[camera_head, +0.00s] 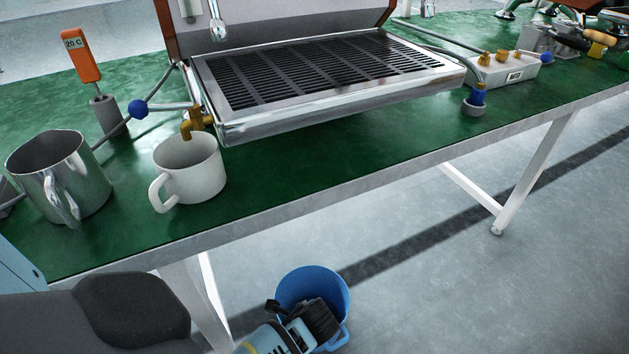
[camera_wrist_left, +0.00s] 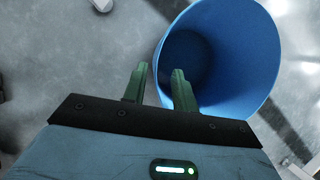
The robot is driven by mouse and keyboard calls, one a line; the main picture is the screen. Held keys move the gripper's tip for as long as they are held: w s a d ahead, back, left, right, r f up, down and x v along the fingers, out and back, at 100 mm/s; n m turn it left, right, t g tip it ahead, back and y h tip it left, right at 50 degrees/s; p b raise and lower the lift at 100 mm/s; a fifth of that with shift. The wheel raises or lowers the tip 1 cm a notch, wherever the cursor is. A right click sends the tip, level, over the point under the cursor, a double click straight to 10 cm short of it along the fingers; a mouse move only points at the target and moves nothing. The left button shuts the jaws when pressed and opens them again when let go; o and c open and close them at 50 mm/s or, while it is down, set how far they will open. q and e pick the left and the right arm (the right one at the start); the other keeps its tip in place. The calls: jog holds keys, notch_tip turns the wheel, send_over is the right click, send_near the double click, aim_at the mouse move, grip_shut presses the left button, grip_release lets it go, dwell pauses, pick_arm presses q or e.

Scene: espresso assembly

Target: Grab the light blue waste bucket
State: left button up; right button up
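The blue waste bucket (camera_head: 330,282) stands on the floor below the front edge of the counter. In the left wrist view the bucket (camera_wrist_left: 245,45) fills the upper right, its mouth toward the camera and its inside looking empty. My left gripper (camera_wrist_left: 158,76) is open. Its right finger overlaps the bucket's mouth and its left finger appears just outside the rim, so the near wall lies between them in the picture. Contact and depth cannot be told. In the head view my left gripper (camera_head: 305,325) covers part of the bucket. My right gripper is not in view.
The green counter (camera_head: 300,185) has a grey front edge above the bucket. On it are a metal pitcher (camera_head: 75,180), a white mug (camera_head: 190,168) and a drip tray (camera_head: 330,75). White table legs (camera_head: 505,195) stand at the right. The floor right of the bucket is clear.

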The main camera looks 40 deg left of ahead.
pick_arm(q)
jog(key=shift+b+x, duration=2)
jog(key=shift+x, duration=0.6)
jog(key=shift+r, duration=0.1)
jog(key=shift+c, duration=0.6)
jog(key=c, duration=0.5)
jog(key=shift+w+a+r, duration=0.1)
jog(key=shift+w, duration=0.05)
